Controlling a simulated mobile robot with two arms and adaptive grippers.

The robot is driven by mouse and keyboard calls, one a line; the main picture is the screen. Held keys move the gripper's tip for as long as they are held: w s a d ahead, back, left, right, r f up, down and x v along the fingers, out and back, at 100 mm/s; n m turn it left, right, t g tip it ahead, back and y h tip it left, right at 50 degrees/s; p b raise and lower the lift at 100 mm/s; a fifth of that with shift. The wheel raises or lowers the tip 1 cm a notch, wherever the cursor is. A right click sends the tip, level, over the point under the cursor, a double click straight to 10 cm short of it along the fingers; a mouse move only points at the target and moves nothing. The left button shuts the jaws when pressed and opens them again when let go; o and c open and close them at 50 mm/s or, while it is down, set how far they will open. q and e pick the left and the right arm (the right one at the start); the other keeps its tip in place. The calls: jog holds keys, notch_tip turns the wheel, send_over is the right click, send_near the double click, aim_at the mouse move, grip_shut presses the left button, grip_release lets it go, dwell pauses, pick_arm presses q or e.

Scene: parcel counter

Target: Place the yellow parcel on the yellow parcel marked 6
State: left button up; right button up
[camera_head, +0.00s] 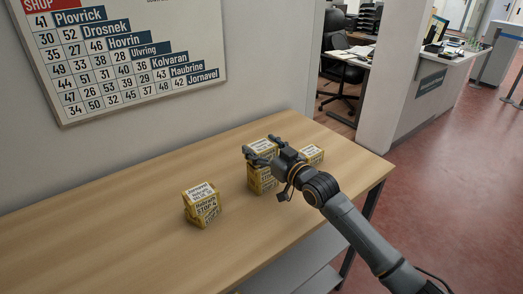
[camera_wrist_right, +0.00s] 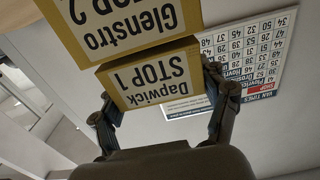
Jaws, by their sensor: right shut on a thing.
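My right gripper (camera_head: 261,148) is shut on a yellow parcel (camera_head: 260,146), whose label reads Dapwick STOP 1 in the right wrist view (camera_wrist_right: 152,82). The held parcel is right above another yellow parcel (camera_head: 261,181), labelled Glenstro STOP 2 in the wrist view (camera_wrist_right: 125,25); whether they touch is hard to tell. To the left stand two stacked yellow parcels, an upper one (camera_head: 198,190) and a lower one (camera_head: 206,215); I cannot read their stop numbers surely. A further yellow parcel (camera_head: 312,154) shows partly behind my wrist. My left gripper is not in view.
The wooden counter (camera_head: 110,225) is clear at the left and between the stacks. A wall board (camera_head: 125,50) with names and numbers hangs behind; it shows upside down in the wrist view (camera_wrist_right: 245,55). The counter's right end is near the far parcel.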

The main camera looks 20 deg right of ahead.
notch_tip(320, 180, up, 3)
jog(key=shift+s+f, duration=0.1)
jog(key=shift+s, duration=0.05)
jog(key=s+a+r, duration=0.4)
jog(key=s+r, duration=0.5)
jog(key=s, duration=0.4)
jog(key=s+d+f+m+h, duration=0.1)
jog(key=s+f+h, duration=0.1)
jog(key=f, duration=0.3)
jog(key=s+d+f+m+h, duration=0.1)
jog(key=s+f+h, duration=0.1)
jog(key=s+f, duration=0.2)
jog(key=s+d+f+m+t+h+b, duration=0.1)
jog(key=s+f, duration=0.2)
jog(key=f, duration=0.4)
jog(key=shift+s+m+h, duration=0.15)
jog(key=shift+m+h, duration=0.25)
jog(key=s+f, duration=0.4)
jog(key=s, duration=0.5)
jog(key=w+a+r+n+y, duration=0.1)
jog(key=w+r+n+y, duration=0.1)
jog(key=w+r, duration=0.7)
jog(key=w+a+r+n+g+y, duration=0.1)
jog(key=w+r+y, duration=0.2)
jog(key=w+r, duration=0.6)
notch_tip(320, 180, up, 2)
jog(key=shift+a+r+n+y, duration=0.25)
jog(key=shift+a+n+y, duration=0.15)
jog(key=shift+w, duration=0.1)
